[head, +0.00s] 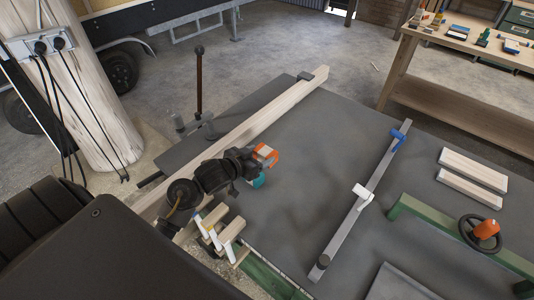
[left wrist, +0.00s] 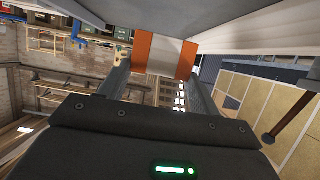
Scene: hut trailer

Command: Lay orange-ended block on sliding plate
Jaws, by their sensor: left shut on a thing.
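My left gripper (head: 256,164) is shut on the orange-ended block (head: 267,152) above the left part of the grey tabletop. In the left wrist view the block (left wrist: 165,54) sits between the two fingers, with a pale middle and orange at both ends. A grey surface (left wrist: 175,14) shows close beyond it; I cannot tell whether they touch. A flat grey plate (head: 398,284) lies at the bottom right of the head view, partly cut off. I cannot tell for sure whether it is the sliding plate. My right gripper is not in view.
A long wooden beam (head: 265,115) runs along the table's left side. A grey bar (head: 345,220) with blue and white clamps crosses the table. Two pale boards (head: 473,176) and a green rail (head: 430,222) with a handwheel (head: 478,232) are at right. Bare tabletop (head: 325,145) lies between.

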